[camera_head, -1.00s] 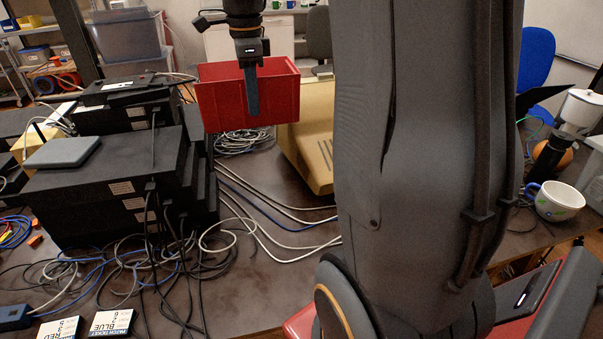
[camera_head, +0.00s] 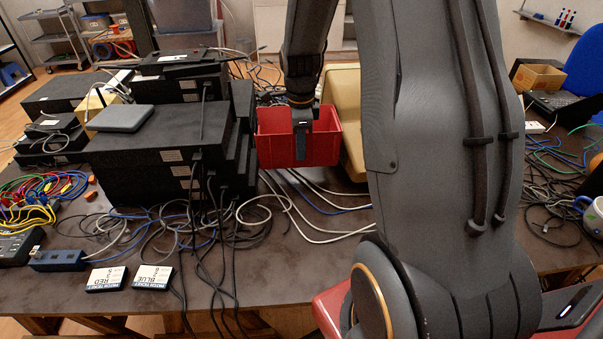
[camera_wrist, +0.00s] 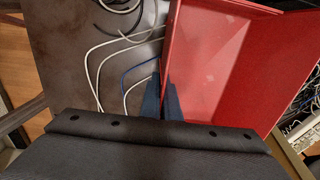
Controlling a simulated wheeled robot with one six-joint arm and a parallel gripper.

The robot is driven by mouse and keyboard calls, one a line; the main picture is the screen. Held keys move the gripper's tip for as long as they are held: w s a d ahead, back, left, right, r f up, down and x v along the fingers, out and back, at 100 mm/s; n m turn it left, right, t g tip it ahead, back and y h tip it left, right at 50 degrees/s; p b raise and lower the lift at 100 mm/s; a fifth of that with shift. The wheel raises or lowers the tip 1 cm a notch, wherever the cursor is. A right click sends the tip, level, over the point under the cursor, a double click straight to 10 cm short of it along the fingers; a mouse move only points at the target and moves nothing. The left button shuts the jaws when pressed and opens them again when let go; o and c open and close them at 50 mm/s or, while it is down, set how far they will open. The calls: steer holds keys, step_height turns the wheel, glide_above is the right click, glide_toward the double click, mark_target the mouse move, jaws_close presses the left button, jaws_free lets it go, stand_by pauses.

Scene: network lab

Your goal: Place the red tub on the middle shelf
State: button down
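The red tub (camera_head: 290,150) is an open box held upright just right of the black equipment stack, in front of a beige case. My gripper (camera_head: 301,140) is at the tub's near wall with one finger showing on the outer face. In the wrist view, my gripper (camera_wrist: 168,100) has its two fingers closed on either side of the tub wall, and the empty inside of the red tub (camera_wrist: 215,65) shows. I cannot tell whether the tub touches the table. A grey shelf unit (camera_head: 58,38) stands at the back left; I cannot tell whether its middle level is the task's shelf.
Black equipment boxes (camera_head: 140,168) stand close left of the tub, and the beige case (camera_head: 345,100) is behind it. Loose cables (camera_head: 330,215) cover much of the dark table (camera_head: 235,292). A wall shelf (camera_head: 545,20) is at top right.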

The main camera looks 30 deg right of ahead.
step_height(320, 180, down, 10)
steer(key=shift+p, duration=1)
steer(key=shift+f, duration=0.1)
steer(key=c, duration=2)
jaws_free()
